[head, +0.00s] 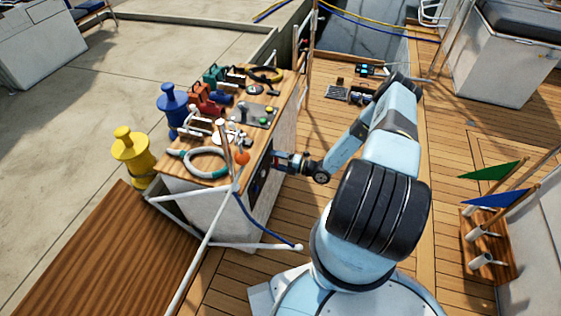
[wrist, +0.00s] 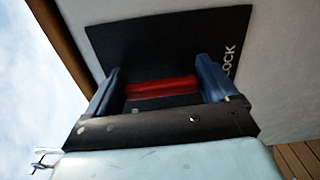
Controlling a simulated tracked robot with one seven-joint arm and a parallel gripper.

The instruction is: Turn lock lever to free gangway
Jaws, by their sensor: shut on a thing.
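The lock lever (wrist: 162,88) is a red bar in front of a dark panel (wrist: 150,38) with white lettering, of which "OCK" can be read. In the wrist view my gripper (wrist: 161,82) has a blue finger at each end of the red bar and is shut on it. The brown plank gangway (head: 115,255) lies beyond white rails at the lower left.
The cabinet top holds a coiled hose (head: 200,163), a grey control plate (head: 254,114) and other gear. White rails (head: 212,225) stand close left of my arm. A flag rack (head: 487,245) is at right.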

